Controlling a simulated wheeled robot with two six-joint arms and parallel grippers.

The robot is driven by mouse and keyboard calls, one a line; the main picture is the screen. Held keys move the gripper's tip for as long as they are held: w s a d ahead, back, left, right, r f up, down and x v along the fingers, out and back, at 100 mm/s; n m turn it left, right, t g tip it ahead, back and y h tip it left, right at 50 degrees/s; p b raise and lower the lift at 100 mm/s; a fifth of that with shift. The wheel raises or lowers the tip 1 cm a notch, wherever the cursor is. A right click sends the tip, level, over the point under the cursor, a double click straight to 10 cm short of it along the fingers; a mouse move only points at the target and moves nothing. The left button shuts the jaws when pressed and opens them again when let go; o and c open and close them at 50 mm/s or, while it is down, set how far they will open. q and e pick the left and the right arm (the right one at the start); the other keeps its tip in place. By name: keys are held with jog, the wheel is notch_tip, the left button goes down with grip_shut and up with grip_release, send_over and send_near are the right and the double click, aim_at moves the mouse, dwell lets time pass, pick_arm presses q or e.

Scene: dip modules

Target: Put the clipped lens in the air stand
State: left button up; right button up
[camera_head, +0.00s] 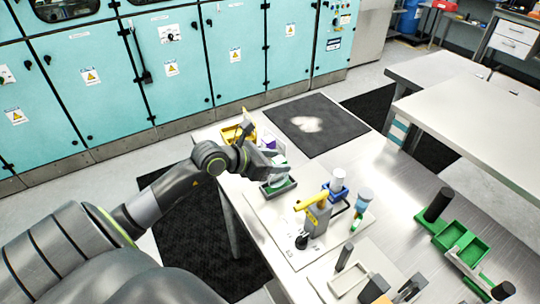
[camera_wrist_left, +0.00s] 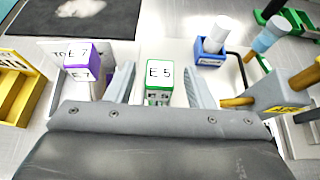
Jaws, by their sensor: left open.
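My left gripper (camera_head: 268,163) is open above the table. In the left wrist view its fingers (camera_wrist_left: 158,85) stand on either side of a white block with green edges, marked E 5 (camera_wrist_left: 159,73), with gaps on both sides. A green tray (camera_head: 280,188) shows just below the gripper in the head view. A purple-edged block marked E 7 (camera_wrist_left: 82,58) is outside the left finger. A blue holder (camera_wrist_left: 209,52) carries an upright white cylinder (camera_wrist_left: 217,32). I cannot tell for sure which part is the clipped lens or the air stand.
A grey block with a yellow handle (camera_head: 317,216) and a blue-capped part (camera_head: 362,200) stand close on the right. A yellow tray (camera_wrist_left: 20,88) is on the left. Green trays (camera_head: 462,242) lie farther right. A dark mat (camera_head: 318,123) at the back is mostly clear.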

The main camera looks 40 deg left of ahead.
pick_arm(q)
jog(key=p+v, duration=0.2)
jog(key=v, duration=1)
jog(key=shift+p, duration=0.35)
jog(key=shift+r, duration=0.15)
